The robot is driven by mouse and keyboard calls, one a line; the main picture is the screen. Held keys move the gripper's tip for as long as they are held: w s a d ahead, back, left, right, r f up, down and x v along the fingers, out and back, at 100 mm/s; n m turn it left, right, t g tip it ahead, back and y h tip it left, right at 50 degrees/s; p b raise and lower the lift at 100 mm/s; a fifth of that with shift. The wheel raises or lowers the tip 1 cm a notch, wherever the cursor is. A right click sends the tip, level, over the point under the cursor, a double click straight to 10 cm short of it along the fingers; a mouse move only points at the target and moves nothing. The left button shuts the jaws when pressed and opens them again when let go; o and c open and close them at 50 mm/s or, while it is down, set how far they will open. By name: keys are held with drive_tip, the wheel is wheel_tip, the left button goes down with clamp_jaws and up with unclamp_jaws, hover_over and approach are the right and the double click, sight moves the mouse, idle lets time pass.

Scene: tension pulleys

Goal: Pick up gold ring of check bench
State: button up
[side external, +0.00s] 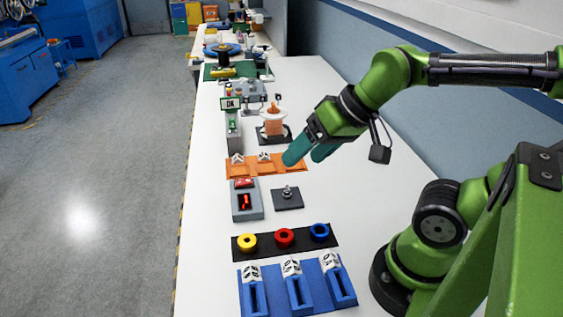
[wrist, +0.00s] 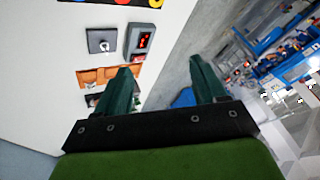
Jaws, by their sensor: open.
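A gold ring (side external: 247,242) lies at the left end of a black mat (side external: 265,256) in the side view. A red ring (side external: 284,236) and a blue ring (side external: 319,231) lie beside it on the same mat. The mat's edge and bits of the rings show cut off at the top of the wrist view. My gripper (side external: 307,157) has teal fingers and is open and empty. It is above the bench near the orange tray, well behind the rings and apart from them. The fingers (wrist: 160,68) are spread in the wrist view.
A blue stand with slots (side external: 268,308) is in front of the mat. Behind it are a grey box with a red display (side external: 246,213), a dark plate with a peg (side external: 288,204) and an orange tray (side external: 244,171). Bare white bench (side external: 370,215) lies to the right.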

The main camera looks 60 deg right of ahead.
drive_tip(key=w+a+f+n+g+h, duration=0.2)
drive_tip(key=w+a+f+g, duration=0.45)
drive_tip(key=w+a, duration=0.2)
drive_tip(key=m, duration=0.1)
hover_over(248, 239)
drive_tip(key=s+a, duration=0.1)
drive_tip(key=s, duration=0.1)
drive_tip(key=f, duration=1.1)
drive_tip(key=shift+w+a+f, duration=0.1)
drive_tip(key=shift+w+a, duration=0.05)
drive_tip(key=shift+w, duration=0.05)
drive_tip(key=shift+w+d+f, duration=0.15)
drive_tip(key=shift+f, duration=1.25)
drive_tip(key=shift+w+d+f, duration=0.1)
drive_tip(key=shift+w+f, duration=0.05)
drive_tip(key=shift+f, duration=1.2)
drive_tip(key=c, duration=1.2)
drive_tip(key=shift+o, duration=0.2)
wheel_tip(248, 239, up, 10)
drive_tip(key=shift+r, duration=0.1)
